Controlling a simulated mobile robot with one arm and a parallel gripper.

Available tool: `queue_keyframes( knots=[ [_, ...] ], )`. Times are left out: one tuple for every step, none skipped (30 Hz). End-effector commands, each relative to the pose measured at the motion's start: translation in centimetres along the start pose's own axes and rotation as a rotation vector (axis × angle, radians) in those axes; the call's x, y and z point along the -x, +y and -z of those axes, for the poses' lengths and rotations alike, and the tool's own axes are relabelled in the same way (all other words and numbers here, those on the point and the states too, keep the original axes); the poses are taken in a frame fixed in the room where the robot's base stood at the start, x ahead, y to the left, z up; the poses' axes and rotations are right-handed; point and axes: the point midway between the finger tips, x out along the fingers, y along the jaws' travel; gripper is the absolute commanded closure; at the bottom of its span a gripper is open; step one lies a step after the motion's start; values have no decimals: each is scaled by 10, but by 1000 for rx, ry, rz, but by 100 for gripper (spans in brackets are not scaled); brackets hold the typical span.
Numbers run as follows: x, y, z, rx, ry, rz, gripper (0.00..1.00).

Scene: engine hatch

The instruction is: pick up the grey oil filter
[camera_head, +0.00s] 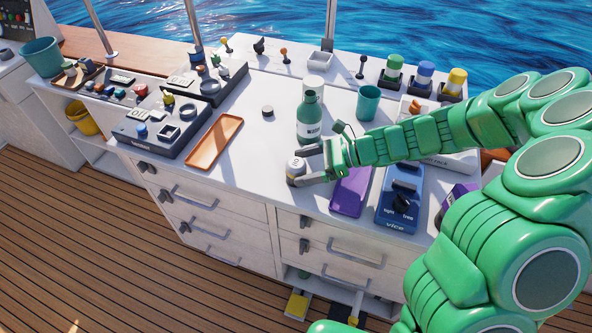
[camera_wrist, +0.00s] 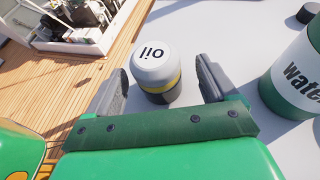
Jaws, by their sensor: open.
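The grey oil filter (camera_head: 296,168) is a small canister standing upright on the white counter near its front edge. In the wrist view the filter (camera_wrist: 156,66) shows a pale top marked "oil", a yellow band and a dark lower part. My gripper (camera_head: 302,166) is open, with its fingers level and pointing left in the head view. In the wrist view my gripper (camera_wrist: 163,85) has one finger on each side of the filter, with a gap visible on both sides. The filter's lowest part is hidden by the gripper's body in the wrist view.
A green "water" bottle (camera_head: 309,122) stands close behind the filter; it also shows in the wrist view (camera_wrist: 294,78). A purple tray (camera_head: 350,192) and a blue vice box (camera_head: 400,200) lie right. An orange tray (camera_head: 214,142) lies left, with bare counter between.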

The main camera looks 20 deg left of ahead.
Motion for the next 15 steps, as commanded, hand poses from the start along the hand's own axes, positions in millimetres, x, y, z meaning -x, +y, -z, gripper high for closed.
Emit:
queue_keyframes(
  knots=[
    [-6,2,0,0,-2,-3,14],
    [-10,2,0,0,-3,-4,14],
    [-15,4,-1,0,-4,-5,14],
    [-19,4,-1,0,-5,-5,14],
    [-23,5,-1,0,-5,-6,14],
    [-28,5,0,0,-3,-4,14],
    [-31,4,0,0,-3,-4,14],
    [-34,4,0,0,-2,-3,14],
    [-37,4,0,0,-1,-3,14],
    [-39,4,0,0,-1,-2,14],
    [-41,4,0,0,-1,-2,14],
    [-42,4,0,0,-1,-1,14],
    [-43,4,0,0,-1,-1,14],
    [-43,4,0,0,-1,-1,14],
    [-43,4,0,0,-1,-1,14]
  ],
)
